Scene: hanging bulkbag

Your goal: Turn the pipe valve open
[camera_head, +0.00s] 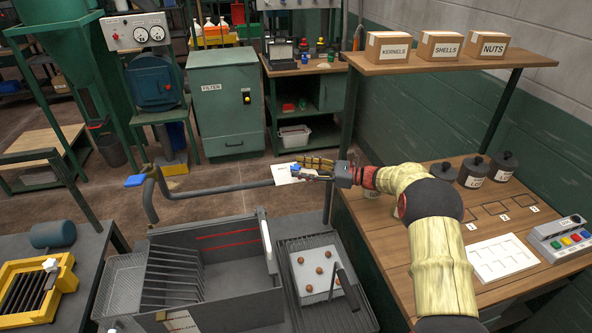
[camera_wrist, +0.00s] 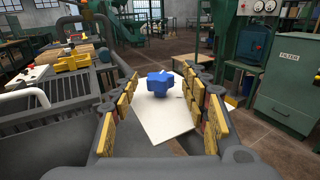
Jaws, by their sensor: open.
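The pipe valve shows as a blue lobed knob (camera_wrist: 160,83) in the wrist view, over a white plate (camera_wrist: 168,120). In the head view a small blue part (camera_head: 297,168), which seems to be this knob, shows at the fingertips above a white plate (camera_head: 283,175) by the grey pipe (camera_head: 225,187). My gripper (camera_head: 312,167) reaches in from the right with its fingers pointing left. In the wrist view its yellow-padded fingers (camera_wrist: 157,76) are apart, with the knob in line between them. Gaps show on both sides of the knob. Its exact depth between the fingers is hard to tell.
A grey bin with a rack (camera_head: 230,275) and a tray of brown nuts (camera_head: 318,268) stand below the pipe. Another blue piece (camera_head: 134,181) shows near the pipe's left bend. A green FILTER cabinet (camera_head: 226,110) stands behind. A wooden workbench (camera_head: 400,245) is at right.

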